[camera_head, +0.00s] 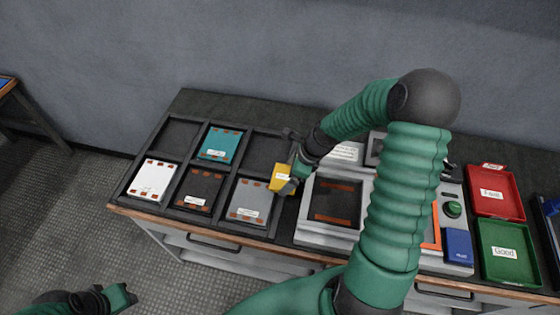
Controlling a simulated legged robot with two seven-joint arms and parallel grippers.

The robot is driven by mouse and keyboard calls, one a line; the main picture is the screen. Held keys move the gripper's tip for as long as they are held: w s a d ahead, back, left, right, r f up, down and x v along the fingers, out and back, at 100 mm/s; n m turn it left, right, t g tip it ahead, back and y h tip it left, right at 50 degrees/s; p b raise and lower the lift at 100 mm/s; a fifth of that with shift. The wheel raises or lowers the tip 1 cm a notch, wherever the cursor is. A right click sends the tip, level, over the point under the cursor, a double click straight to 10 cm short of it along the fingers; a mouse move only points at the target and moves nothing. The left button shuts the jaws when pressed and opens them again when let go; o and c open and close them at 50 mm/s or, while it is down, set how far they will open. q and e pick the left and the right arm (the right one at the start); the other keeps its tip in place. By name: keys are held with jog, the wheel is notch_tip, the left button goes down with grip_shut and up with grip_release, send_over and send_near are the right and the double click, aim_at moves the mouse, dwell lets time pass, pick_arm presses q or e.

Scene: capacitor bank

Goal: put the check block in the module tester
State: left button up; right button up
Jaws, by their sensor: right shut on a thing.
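A yellow block with a white label (281,177), which looks like the check block, is at my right gripper (290,178). The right gripper is shut on it, over the right edge of the sorting tray and left of the tester. The module tester (318,237) is a pale grey unit with a dark recessed slot (338,200) that looks empty. My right arm hides much of the tester's middle. My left gripper (122,298) is low at the bottom left, away from the bench; its fingers are too unclear to read.
The compartment tray (160,211) holds a white module (154,180), a teal one (220,144), a dark one (201,188) and a grey one (249,201). A red bin (513,181) and a green bin (487,228) stand right, beside a green button (452,209) and blue block (458,245).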

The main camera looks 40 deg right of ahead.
jog(key=shift+s+a, duration=0.1)
jog(key=shift+s, duration=0.5)
jog(key=s+d+b, duration=0.1)
jog(key=s+d, duration=0.1)
jog(key=s+d+r+b, duration=0.1)
jog(key=s+d, duration=0.1)
jog(key=d, duration=0.1)
jog(key=shift+s+d+b, duration=0.1)
jog(key=shift+s+b, duration=0.15)
jog(key=shift+b, duration=0.15)
notch_tip(320, 180, up, 4)
jog(key=b, duration=0.3)
send_over(335, 203)
jog(key=s, duration=0.1)
jog(key=f, duration=0.3)
jog(key=f+b, duration=0.1)
jog(key=f, duration=0.2)
jog(key=d+f+b, duration=0.1)
jog(key=f, duration=0.2)
jog(key=shift+a+r, duration=0.1)
jog(key=shift+w, duration=0.1)
jog(key=o, duration=1.5)
